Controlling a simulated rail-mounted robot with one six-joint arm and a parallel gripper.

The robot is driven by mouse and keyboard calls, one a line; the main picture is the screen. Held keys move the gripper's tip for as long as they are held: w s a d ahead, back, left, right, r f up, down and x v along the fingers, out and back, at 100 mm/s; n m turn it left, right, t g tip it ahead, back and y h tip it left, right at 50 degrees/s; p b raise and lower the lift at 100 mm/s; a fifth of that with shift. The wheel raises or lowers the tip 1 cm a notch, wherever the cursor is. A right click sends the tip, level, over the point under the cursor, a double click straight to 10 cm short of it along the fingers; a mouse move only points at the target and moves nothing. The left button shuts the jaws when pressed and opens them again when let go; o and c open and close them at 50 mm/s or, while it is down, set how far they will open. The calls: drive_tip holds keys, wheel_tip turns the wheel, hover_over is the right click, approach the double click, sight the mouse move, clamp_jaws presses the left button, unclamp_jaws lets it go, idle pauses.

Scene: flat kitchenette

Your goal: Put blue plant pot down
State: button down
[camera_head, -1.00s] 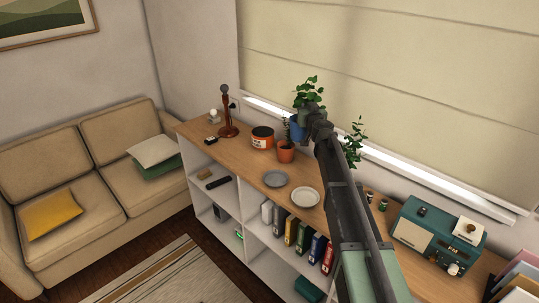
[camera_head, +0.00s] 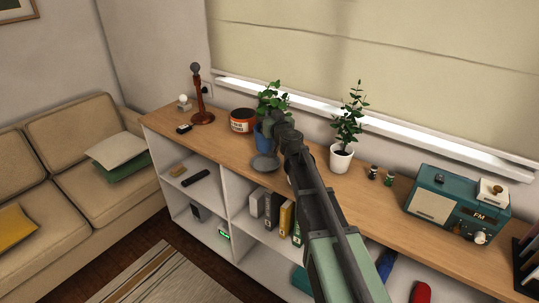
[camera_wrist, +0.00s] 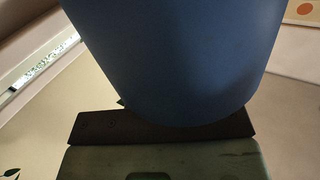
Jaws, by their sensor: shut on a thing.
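The blue plant pot (camera_head: 262,136) with its leafy green plant (camera_head: 272,97) is in my gripper (camera_head: 277,125). It appears upright over the wooden top of the shelf unit, beyond a grey plate. I cannot tell whether its base touches the top. In the wrist view the blue pot's smooth wall (camera_wrist: 180,60) fills much of the picture, right against my gripper (camera_wrist: 160,127). My gripper is shut on the pot; its fingertips are mostly hidden.
Near the pot on the shelf top (camera_head: 225,145) are an orange tin (camera_head: 242,121), the grey plate (camera_head: 265,162) and a white-potted plant (camera_head: 341,158). A brown stand (camera_head: 202,100) is left, a teal radio (camera_head: 457,207) right. My arm hides part of the top.

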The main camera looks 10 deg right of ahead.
sight(263, 145)
wheel_tip(263, 145, down, 7)
drive_tip(key=b, duration=0.5)
drive_tip(key=shift+f, duration=0.2)
drive_tip(key=shift+r, duration=0.3)
drive_tip(key=shift+f, duration=0.2)
drive_tip(key=c, duration=1.2)
unclamp_jaws()
drive_tip(key=shift+r, duration=0.15)
